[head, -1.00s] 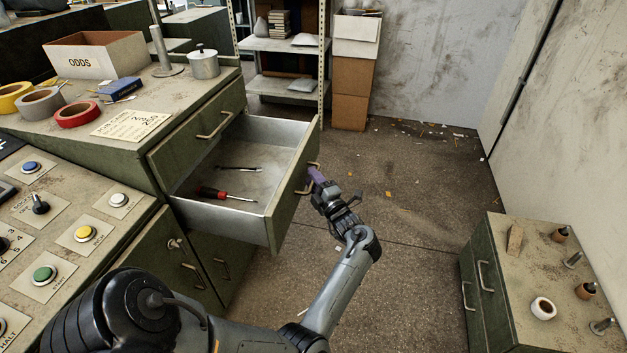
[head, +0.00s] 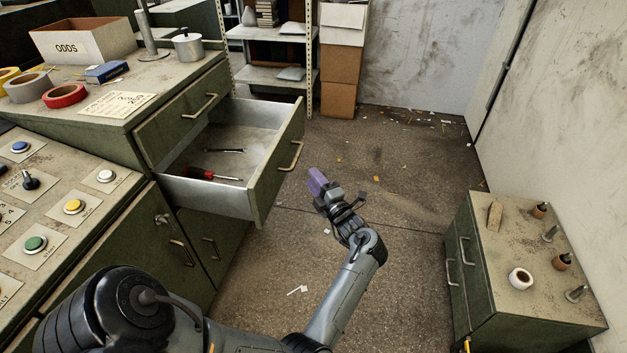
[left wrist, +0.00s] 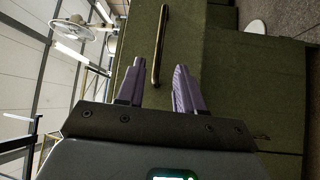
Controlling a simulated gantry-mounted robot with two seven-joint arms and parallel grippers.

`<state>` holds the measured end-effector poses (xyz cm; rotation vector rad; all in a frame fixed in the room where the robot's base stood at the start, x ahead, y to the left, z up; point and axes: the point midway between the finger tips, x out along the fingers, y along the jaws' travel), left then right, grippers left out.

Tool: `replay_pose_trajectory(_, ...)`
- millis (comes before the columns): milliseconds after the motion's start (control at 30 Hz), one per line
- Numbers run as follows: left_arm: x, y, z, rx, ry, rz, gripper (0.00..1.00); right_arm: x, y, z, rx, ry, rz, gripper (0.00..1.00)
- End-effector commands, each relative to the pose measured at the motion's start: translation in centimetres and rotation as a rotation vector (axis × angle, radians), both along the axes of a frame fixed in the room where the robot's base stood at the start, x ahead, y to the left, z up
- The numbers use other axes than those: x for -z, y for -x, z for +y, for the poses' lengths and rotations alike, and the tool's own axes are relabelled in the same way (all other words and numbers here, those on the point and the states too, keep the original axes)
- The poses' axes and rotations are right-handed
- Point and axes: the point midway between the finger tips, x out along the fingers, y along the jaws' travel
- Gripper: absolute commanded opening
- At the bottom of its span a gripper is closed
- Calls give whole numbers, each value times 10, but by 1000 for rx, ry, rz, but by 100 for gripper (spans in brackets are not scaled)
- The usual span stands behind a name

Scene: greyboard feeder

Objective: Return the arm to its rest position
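My left gripper (head: 315,180) has purple fingers and is over the floor, just right of the open drawer (head: 263,185). The drawer's brass handle (head: 291,157) is clear of the fingers; in the left wrist view the handle (left wrist: 160,45) lies beyond the fingertips on a green front. My left arm (head: 345,290) reaches forward from the bottom of the head view. My right gripper is not in view.
The drawer holds a red screwdriver (head: 210,175) and a dark thin tool (head: 226,150). A control panel with buttons (head: 73,206) is at the left. A low green cabinet (head: 460,250) stands at the right. The floor between is open, with small scraps.

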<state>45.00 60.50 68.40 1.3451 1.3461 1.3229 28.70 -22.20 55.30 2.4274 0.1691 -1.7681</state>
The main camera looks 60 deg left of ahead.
Motion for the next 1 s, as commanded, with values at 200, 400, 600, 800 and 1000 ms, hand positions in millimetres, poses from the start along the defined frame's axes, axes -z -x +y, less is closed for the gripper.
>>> replay_pose_trajectory(200,0,0,0,0,0,0,36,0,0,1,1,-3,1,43)
replay_pose_trajectory(400,0,1,0,0,1,5,36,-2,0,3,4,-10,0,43)
replay_pose_trajectory(600,2,28,5,-3,-13,98,36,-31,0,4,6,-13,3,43)
replay_pose_trajectory(800,-42,71,10,58,-137,247,36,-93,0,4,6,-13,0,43)
replay_pose_trajectory(1000,-114,65,-11,354,-189,368,36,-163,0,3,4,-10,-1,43)
